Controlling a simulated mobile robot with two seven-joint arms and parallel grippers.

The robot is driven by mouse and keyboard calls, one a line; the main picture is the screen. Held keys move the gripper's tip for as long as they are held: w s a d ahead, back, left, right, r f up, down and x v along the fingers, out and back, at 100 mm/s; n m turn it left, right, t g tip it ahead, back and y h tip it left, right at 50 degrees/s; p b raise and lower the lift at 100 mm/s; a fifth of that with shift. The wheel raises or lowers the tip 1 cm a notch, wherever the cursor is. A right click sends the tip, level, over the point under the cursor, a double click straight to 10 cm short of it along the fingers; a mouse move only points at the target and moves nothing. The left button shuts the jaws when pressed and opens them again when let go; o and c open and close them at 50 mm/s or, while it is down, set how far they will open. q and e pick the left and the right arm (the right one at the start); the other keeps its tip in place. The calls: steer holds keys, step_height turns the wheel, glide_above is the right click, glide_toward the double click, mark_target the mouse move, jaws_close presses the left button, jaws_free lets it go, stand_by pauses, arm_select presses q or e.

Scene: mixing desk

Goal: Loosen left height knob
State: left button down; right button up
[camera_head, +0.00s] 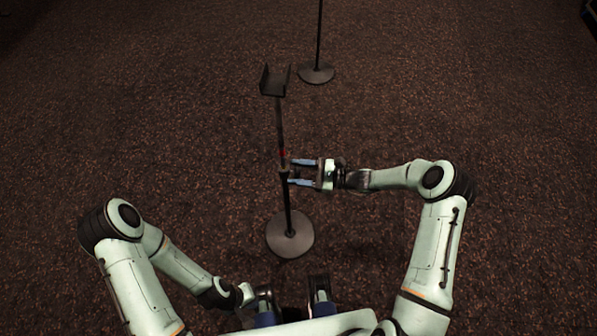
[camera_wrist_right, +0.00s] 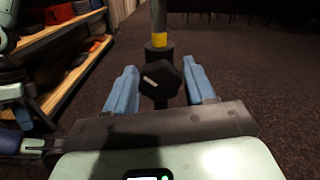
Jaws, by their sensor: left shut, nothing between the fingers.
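A black stand (camera_head: 289,210) with a round base and a U-shaped bracket (camera_head: 275,80) on top stands upright in front of me. In the right wrist view its dark faceted knob (camera_wrist_right: 160,80) sits on the pole, just below a yellow band (camera_wrist_right: 159,40). My right gripper (camera_head: 290,172) is open, pointing left at the stand at knob height. In the wrist view its blue fingers lie on either side of the knob, with gaps visible. My left gripper (camera_head: 248,295) is low at the bottom of the head view, away from the stand, shut and empty.
A second black stand (camera_head: 316,72) with a round base stands farther back. Wooden shelves (camera_wrist_right: 62,50) with coloured items show at the left of the wrist view. The dark carpet (camera_head: 150,120) around the stands is clear.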

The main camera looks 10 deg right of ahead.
steer(key=shift+o, duration=0.6)
steer(key=shift+d, duration=0.1)
steer(key=v, duration=1.3)
steer(key=shift+b, duration=0.35)
steer(key=shift+s+d, duration=0.1)
